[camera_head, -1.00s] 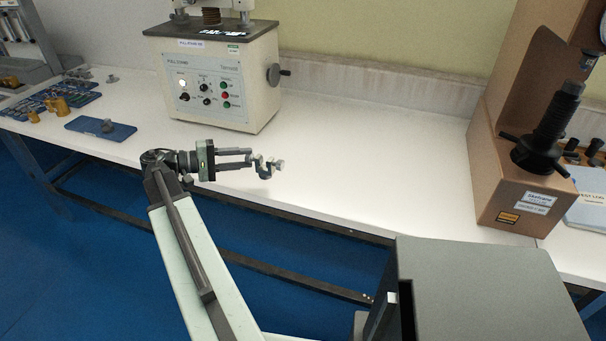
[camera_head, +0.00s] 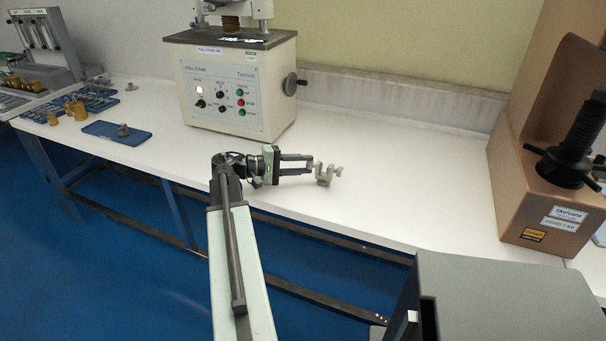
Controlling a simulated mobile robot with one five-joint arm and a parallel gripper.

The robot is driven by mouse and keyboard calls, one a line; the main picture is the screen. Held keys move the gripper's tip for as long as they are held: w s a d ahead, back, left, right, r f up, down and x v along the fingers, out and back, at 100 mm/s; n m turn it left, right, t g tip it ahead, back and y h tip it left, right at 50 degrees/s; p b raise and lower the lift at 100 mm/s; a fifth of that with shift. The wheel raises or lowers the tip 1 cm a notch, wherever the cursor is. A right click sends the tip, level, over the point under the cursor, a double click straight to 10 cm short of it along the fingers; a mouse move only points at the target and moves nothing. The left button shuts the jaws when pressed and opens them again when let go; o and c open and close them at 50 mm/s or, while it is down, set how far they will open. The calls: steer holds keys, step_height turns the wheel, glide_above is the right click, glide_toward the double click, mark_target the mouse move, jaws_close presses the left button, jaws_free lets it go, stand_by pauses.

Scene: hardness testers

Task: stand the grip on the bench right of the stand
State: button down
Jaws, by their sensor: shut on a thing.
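The grip (camera_head: 326,174) is a small grey metal piece with upright prongs. My gripper (camera_head: 311,164) is shut on it at its left side, with the fingers pointing right. The grip shows over the front part of the white bench (camera_head: 400,190); whether it touches the top I cannot tell. The stand (camera_head: 222,92) is a cream box labelled "PULL STAND", with a dark top plate, knobs and coloured buttons, at the back of the bench. The grip is to the right of the stand in the picture and nearer to me.
Bare bench lies right of the stand, up to a brown hardness tester (camera_head: 545,215) at the right. A blue tray (camera_head: 105,133) with a small grey piece and several brass parts are at the left. A grey box top (camera_head: 500,300) is at the lower right.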

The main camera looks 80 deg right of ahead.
steer(key=shift+f, duration=0.35)
steer(key=c, duration=1.1)
jaws_free()
steer(key=shift+r, duration=0.15)
steer(key=p+v, duration=0.2)
steer(key=v, duration=0.9)
steer(key=shift+w+a+r, duration=0.1)
steer(key=shift+w+a, duration=0.15)
steer(key=shift+w, duration=0.2)
